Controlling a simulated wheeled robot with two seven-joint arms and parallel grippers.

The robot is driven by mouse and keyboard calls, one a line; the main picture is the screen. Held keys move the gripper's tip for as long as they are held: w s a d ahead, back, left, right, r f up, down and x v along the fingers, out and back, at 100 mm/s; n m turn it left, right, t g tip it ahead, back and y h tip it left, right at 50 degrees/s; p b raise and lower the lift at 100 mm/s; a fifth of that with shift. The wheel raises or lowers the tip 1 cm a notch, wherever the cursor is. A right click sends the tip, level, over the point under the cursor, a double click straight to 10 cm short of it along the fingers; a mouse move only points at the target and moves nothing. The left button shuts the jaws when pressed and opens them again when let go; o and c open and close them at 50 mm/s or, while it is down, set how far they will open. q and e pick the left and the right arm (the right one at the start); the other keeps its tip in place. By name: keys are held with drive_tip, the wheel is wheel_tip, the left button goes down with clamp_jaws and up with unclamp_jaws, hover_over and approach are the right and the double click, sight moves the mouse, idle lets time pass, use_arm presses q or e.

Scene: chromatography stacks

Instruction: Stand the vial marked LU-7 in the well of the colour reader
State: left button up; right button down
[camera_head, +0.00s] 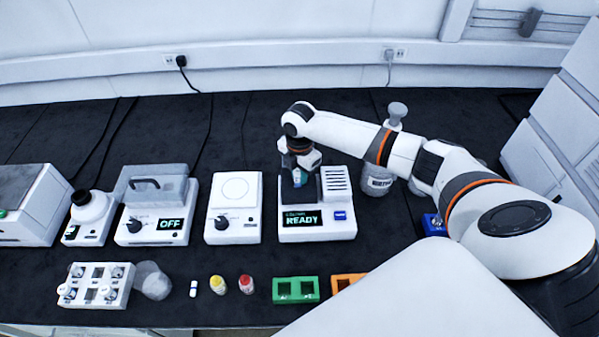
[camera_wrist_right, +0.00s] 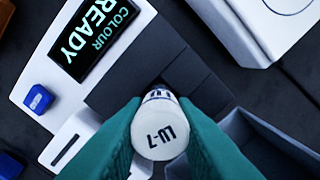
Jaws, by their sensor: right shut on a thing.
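The vial marked LU-7 (camera_wrist_right: 160,128) has a white cap with dark lettering and shows between the teal fingers in the right wrist view. My right gripper (camera_head: 299,178) is shut on it, over the dark block of the colour reader. The colour reader (camera_head: 317,233) is a white device whose screen reads READY; it also shows in the right wrist view (camera_wrist_right: 40,62). The vial's lower end and the well are hidden beneath the cap and fingers, so I cannot tell how deep it sits. My left gripper is not in view.
Left of the reader stand a white device with a round plate (camera_head: 234,200) and a device reading OFF (camera_head: 158,225). In front are a green rack (camera_head: 296,290), an orange rack (camera_head: 345,281), a yellow-capped vial (camera_head: 217,285) and a red-capped vial (camera_head: 246,285). A jar (camera_head: 376,182) stands right of the reader.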

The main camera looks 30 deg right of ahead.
drive_tip(key=shift+s+f, duration=0.35)
drive_tip(key=shift+f, duration=0.2)
drive_tip(key=shift+s+a+f+b, duration=0.15)
drive_tip(key=shift+s+f+b, duration=0.15)
drive_tip(key=shift+f+b, duration=0.25)
drive_tip(key=c, duration=0.7)
unclamp_jaws()
drive_tip(key=shift+f, duration=0.1)
drive_tip(key=shift+w+r+p, duration=0.15)
drive_tip(key=shift+r+p, duration=0.65)
drive_tip(key=shift+p, duration=0.2)
drive_tip(key=r+p, duration=0.1)
drive_tip(key=w+r+p, duration=0.1)
drive_tip(key=shift+p, duration=0.3)
drive_tip(key=r+p, duration=0.3)
drive_tip(key=shift+d+r, duration=0.2)
drive_tip(key=shift+r, duration=0.1)
